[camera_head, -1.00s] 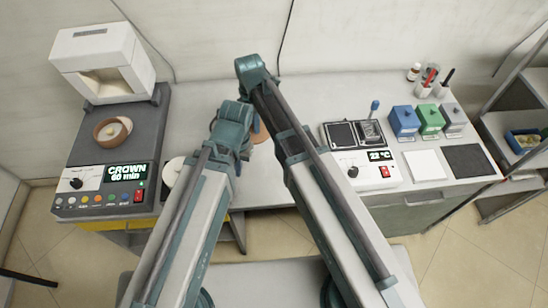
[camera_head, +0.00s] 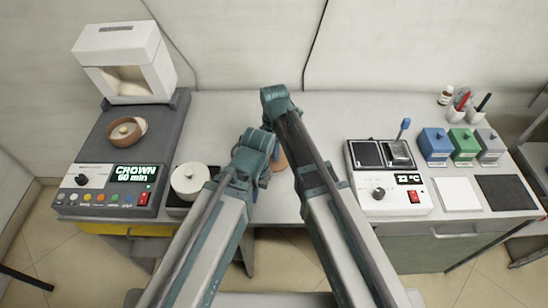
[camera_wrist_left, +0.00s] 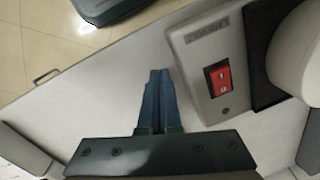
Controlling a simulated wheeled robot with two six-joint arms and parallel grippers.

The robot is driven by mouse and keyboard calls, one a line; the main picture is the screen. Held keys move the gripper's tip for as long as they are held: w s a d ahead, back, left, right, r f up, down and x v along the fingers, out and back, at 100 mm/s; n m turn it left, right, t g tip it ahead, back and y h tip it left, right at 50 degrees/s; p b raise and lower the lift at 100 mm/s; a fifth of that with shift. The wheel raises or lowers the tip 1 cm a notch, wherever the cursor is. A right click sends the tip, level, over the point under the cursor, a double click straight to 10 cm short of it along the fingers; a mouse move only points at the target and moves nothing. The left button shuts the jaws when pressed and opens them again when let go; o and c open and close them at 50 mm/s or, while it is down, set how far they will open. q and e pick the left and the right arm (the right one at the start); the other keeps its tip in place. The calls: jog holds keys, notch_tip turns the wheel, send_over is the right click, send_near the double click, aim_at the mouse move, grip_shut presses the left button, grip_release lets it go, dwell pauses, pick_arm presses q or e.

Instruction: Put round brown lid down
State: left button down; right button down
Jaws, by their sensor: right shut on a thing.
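My left gripper (camera_head: 262,172) is low over the bench front, left of the patch. In the left wrist view its blue fingers (camera_wrist_left: 158,100) are together with nothing seen between them, near the bench's pale surface.
A furnace (camera_head: 125,62) stands at the left, with a brown bowl (camera_head: 122,132) in front of it. A heating unit (camera_head: 388,200), coloured boxes and pads stand at the right. Bench behind my arms is clear.

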pick_arm(q)
jog(key=shift+f, duration=0.7)
pick_arm(e)
jog(key=shift+f, duration=0.65)
pick_arm(q)
jog(key=shift+r, duration=0.15)
pick_arm(e)
jog(key=shift+r, duration=0.15)
pick_arm(q)
jog(key=shift+f, duration=0.2)
pick_arm(e)
jog(key=c, duration=1.1)
grip_release()
jog(key=shift+f, duration=0.25)
jog(key=o, duration=0.4)
jog(key=shift+r, duration=0.1)
pick_arm(q)
jog(key=shift+r, duration=0.1)
